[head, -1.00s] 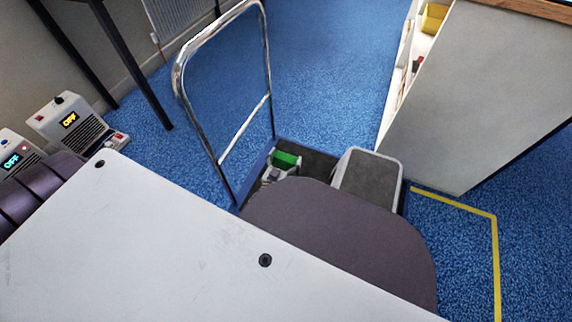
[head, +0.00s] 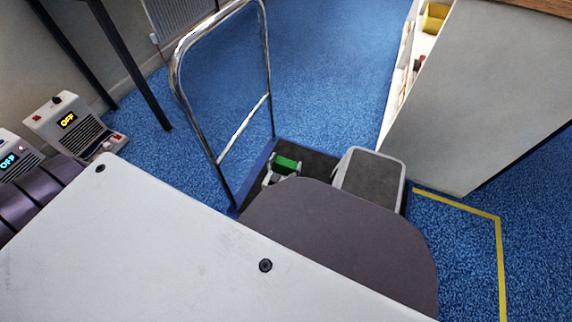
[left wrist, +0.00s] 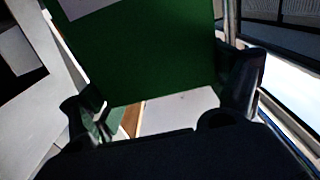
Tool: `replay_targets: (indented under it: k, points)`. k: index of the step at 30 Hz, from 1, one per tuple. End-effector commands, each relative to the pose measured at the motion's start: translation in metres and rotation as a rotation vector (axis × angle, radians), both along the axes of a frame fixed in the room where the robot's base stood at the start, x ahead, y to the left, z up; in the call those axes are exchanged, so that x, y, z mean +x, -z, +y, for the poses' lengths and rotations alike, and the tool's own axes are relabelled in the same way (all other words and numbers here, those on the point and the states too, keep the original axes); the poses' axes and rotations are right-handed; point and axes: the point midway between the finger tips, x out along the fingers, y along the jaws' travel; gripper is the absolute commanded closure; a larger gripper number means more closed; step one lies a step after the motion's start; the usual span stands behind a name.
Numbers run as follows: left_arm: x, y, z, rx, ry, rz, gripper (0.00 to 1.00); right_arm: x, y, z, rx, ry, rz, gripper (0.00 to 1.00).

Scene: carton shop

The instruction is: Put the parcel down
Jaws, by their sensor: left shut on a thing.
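A green parcel (head: 287,163) shows small in the head view, over the dark deck of a trolley (head: 312,158). My left gripper (head: 282,172) is shut on it. In the left wrist view the parcel (left wrist: 145,50) is a large green face with a pale label at its top, between the two fingers of the left gripper (left wrist: 162,95). I cannot tell whether the parcel touches the deck. The near part of the deck is hidden behind a dark rounded shape in front. My right gripper is not in view.
A grey-topped pale bin or box (head: 370,178) stands on the deck, right of the parcel. The trolley's chrome handle (head: 178,75) rises at left. A grey cabinet (head: 480,90) is at right, above yellow floor tape (head: 460,203). Devices reading OFF (head: 72,125) stand at left. Blue floor is clear behind.

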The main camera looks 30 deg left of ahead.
Motion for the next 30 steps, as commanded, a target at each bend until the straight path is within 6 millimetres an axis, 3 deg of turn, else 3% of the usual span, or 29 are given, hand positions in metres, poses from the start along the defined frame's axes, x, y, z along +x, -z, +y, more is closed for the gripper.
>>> replay_targets:
  k: [13, 14, 16, 30]
  points:
    - [0.0002, 0.0026, 0.0, 0.0, 0.0, -0.001, 0.54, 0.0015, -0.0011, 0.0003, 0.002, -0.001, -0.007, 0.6]
    - [-0.0001, 0.0027, 0.0, 0.0, 0.0, 0.0, 0.08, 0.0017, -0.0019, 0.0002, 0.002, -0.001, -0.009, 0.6]
    - [-0.0001, 0.0025, 0.0, 0.0, 0.0, 0.0, 0.0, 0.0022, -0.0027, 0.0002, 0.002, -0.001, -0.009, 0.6]
    - [-0.0002, 0.001, 0.0, 0.0, 0.0, 0.0, 0.0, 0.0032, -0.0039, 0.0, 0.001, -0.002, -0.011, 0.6]
